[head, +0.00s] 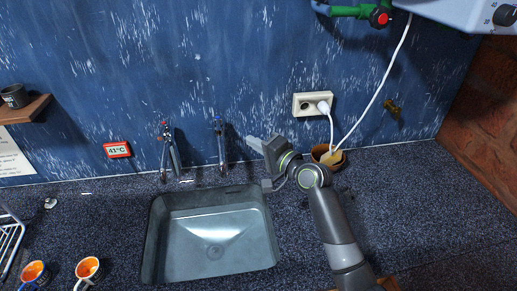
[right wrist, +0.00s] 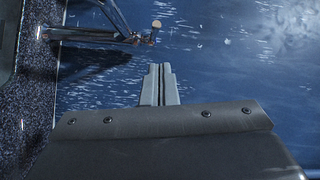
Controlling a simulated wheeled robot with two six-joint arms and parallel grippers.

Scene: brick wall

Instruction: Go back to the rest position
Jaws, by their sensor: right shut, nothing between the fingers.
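My right gripper (head: 254,143) is in the head view, above the back right corner of the sink, in front of the blue wall. Its fingers point left toward a slim metal tap part (head: 221,145) and stay apart from it as far as I can see. In the right wrist view the two grey fingers (right wrist: 160,68) lie together with nothing between them. My right arm comes in from the bottom right of the head view. My left gripper is not in view.
The grey sink (head: 160,245) looks empty. A tap (head: 170,150) stands behind it and also shows in the right wrist view (right wrist: 125,38). A bowl (head: 328,157) sits behind my right arm, below a socket (head: 313,103). Two orange-filled cups (head: 88,269) stand at the lower left. The right counter is clear.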

